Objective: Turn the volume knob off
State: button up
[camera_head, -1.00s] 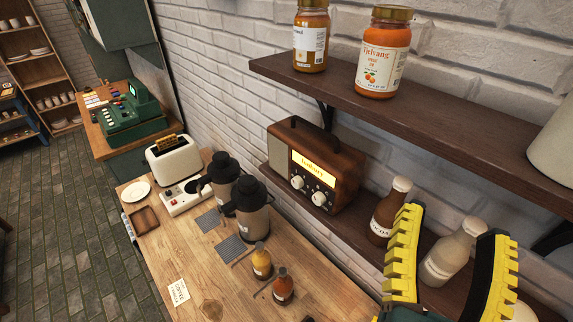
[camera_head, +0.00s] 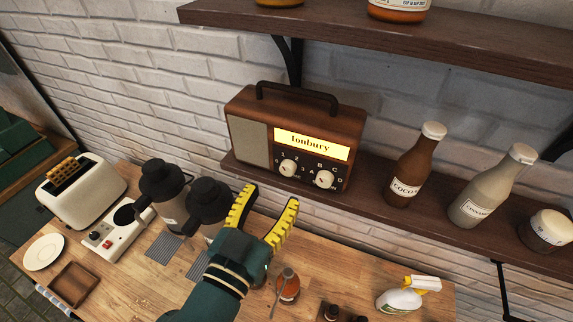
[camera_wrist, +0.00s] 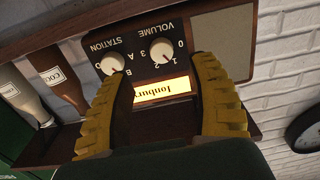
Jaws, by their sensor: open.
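The brown wooden radio (camera_head: 350,118) with a lit yellow display stands on the lower wall shelf. Its white volume knob (camera_head: 288,168) is the left one in the head view; the station knob (camera_head: 323,179) is to its right. The wrist view is upside down: the volume knob (camera_wrist: 162,52), labelled VOLUME, shows between my fingers, and the station knob (camera_wrist: 111,65) is at left. Its pointer setting is too small to tell. My gripper (camera_head: 271,197) is open and empty, below and in front of the radio, apart from the knobs. It also fills the wrist view (camera_wrist: 158,75).
A cocoa bottle (camera_head: 410,170), a cinnamon bottle (camera_head: 485,192) and a jar (camera_head: 546,238) stand right of the radio on the shelf (camera_head: 460,225). An upper shelf (camera_head: 400,38) is above. Dark-lidded flasks (camera_head: 165,190), a toaster (camera_head: 90,188) and a spray bottle (camera_head: 402,295) stand on the counter.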

aim_at(286, 173)
jog(key=p+x, duration=0.1)
jog(key=x, duration=0.6)
grip_shut()
